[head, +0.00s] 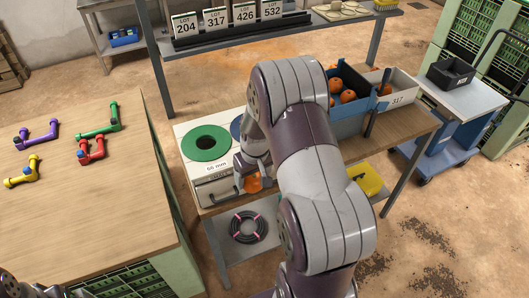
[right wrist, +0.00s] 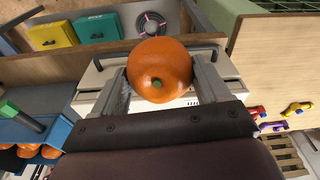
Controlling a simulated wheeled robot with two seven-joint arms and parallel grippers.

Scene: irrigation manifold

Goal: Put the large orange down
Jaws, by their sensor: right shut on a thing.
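A large orange (right wrist: 160,72) with a small green stem mark is held between the two fingers of my right gripper (right wrist: 160,85), and the gripper is shut on it. In the head view the orange (head: 253,184) shows low at the front of a white sizing box (head: 198,172), below its top. Whether it touches the box front is unclear. The box has a green ring (head: 206,133) around a round hole, a "68 mm" label and a front handle. A blue ring (head: 237,128) beside it is mostly hidden by my right arm. My left gripper is not in view.
Lot signs (head: 228,22) stand on the shelf above. Coloured pipe pieces (head: 92,150) lie on the left table. A yellow bin (head: 366,178) is below.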

